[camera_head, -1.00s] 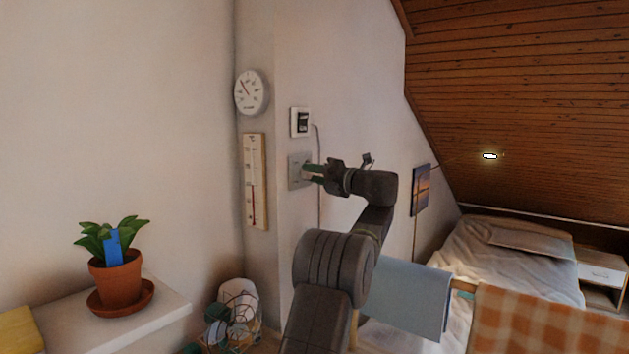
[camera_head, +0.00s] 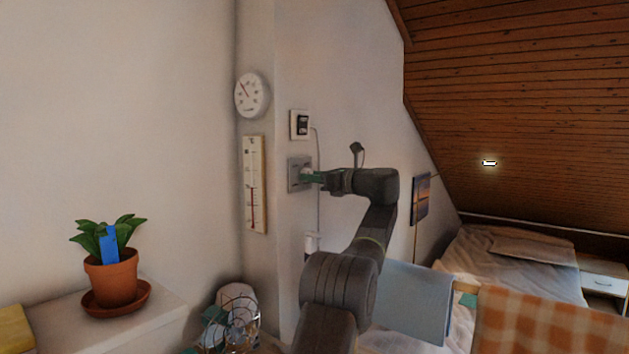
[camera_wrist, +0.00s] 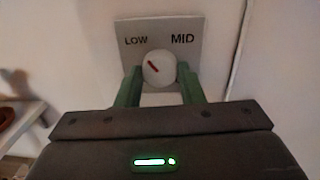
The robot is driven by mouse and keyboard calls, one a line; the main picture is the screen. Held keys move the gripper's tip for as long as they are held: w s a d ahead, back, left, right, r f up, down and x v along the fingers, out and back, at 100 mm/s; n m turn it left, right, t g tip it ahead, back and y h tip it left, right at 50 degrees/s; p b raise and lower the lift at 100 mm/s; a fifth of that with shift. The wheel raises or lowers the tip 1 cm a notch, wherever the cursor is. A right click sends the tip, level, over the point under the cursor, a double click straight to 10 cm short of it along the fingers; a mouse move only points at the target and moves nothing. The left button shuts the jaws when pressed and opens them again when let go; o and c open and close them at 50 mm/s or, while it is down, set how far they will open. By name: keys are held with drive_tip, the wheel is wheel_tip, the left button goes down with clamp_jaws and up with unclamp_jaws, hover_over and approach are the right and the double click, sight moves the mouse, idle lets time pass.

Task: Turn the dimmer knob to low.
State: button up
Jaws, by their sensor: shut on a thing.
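The dimmer is a grey wall plate (camera_head: 296,176) with a round white knob (camera_wrist: 158,69) at its middle. In the wrist view the plate (camera_wrist: 190,30) reads LOW at upper left and MID at upper right. The knob's red mark points up and left, toward LOW. My gripper (camera_head: 312,176) is at the plate, and in the wrist view its green fingers (camera_wrist: 159,88) are shut on the knob, one on each side. The lower part of the plate is hidden behind my gripper.
A small white device (camera_head: 300,124) with a cord is above the plate. A round dial (camera_head: 252,95) and a thermometer (camera_head: 255,190) hang to the left. A potted plant (camera_head: 113,280) stands on a shelf. A blue cloth (camera_head: 412,302) hangs at lower right.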

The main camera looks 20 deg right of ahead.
drive_tip(key=shift+f+n, duration=0.25)
drive_tip(key=shift+n, duration=0.45)
drive_tip(key=o, duration=1)
drive_tip(key=shift+r, duration=0.15)
drive_tip(key=b+v, duration=0.2)
drive_tip(key=v, duration=1.2)
drive_tip(key=shift+r, duration=0.1)
drive_tip(key=shift+w+a, duration=0.1)
drive_tip(key=shift+a, duration=0.05)
